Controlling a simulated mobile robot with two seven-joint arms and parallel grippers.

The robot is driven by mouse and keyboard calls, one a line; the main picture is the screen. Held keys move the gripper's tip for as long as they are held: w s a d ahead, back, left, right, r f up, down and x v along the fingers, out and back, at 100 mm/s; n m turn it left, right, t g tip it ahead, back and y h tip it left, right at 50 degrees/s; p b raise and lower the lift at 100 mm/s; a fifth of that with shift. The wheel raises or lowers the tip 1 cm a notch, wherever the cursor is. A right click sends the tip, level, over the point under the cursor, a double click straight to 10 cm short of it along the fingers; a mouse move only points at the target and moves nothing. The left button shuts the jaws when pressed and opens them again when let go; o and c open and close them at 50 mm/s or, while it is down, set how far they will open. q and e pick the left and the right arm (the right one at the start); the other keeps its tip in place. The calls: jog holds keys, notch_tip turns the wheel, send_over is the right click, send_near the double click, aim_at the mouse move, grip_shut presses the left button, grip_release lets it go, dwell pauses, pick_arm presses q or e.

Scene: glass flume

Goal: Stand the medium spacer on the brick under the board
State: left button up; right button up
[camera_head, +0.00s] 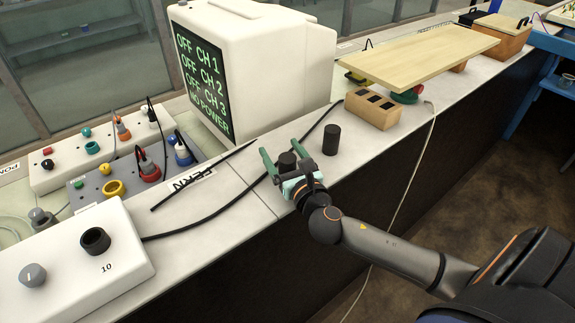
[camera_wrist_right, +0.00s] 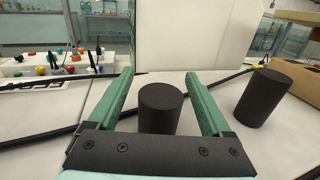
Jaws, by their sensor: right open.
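My right gripper (camera_head: 281,152) is open on the bench, its green fingers on either side of a short dark cylindrical spacer (camera_head: 287,161). In the right wrist view this spacer (camera_wrist_right: 160,108) stands upright between the fingers (camera_wrist_right: 158,78), with gaps on both sides. A taller dark spacer (camera_head: 331,139) stands upright to the right, also in the wrist view (camera_wrist_right: 264,98). I cannot tell which is the medium one. A light wooden board (camera_head: 425,52) is raised above the bench. A tan brick with dark recesses (camera_head: 361,107) lies by its near end. Another brick (camera_head: 459,67) shows beneath the board. My left gripper is out of view.
A green and red support (camera_head: 407,96) stands under the board's near edge. A black cable (camera_head: 205,221) runs along the bench behind the spacers. A white monitor (camera_head: 285,60) stands behind; a white box with knobs (camera_head: 75,262) is at left. The bench drops off in front.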

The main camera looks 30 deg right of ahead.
grip_shut()
dwell(0.6)
